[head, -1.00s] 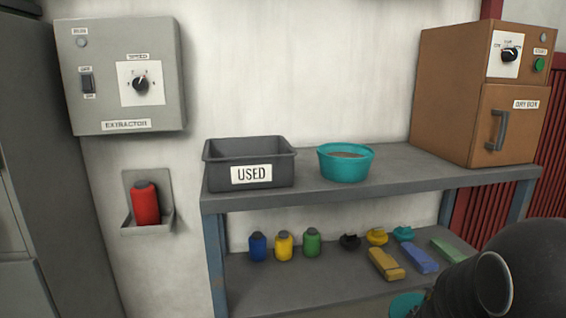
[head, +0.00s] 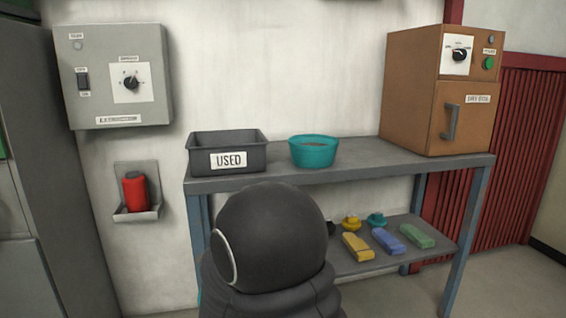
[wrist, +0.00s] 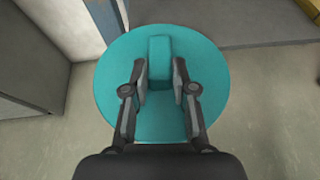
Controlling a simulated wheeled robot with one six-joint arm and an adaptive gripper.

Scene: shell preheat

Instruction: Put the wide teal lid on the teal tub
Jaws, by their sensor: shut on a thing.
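The teal tub (head: 314,152) stands open on the top of the bench in the head view, between the grey USED bin and the brown dry box. Something brownish shows inside it. The wide teal lid (wrist: 110,85) is a round disc with a block-shaped handle (wrist: 159,52), seen from above in the wrist view. My gripper (wrist: 160,85) is shut on the lid's handle, one finger on each side. The lid hangs above the floor, in front of the bench. In the head view my arm hides the gripper and nearly all of the lid.
The USED bin (head: 228,155) stands left of the tub, and the dry box (head: 440,95) stands to its right. The lower shelf (head: 410,258) holds coloured blocks and small caps. A red bottle (head: 135,190) sits in a wall holder. Bench top beside the tub is clear.

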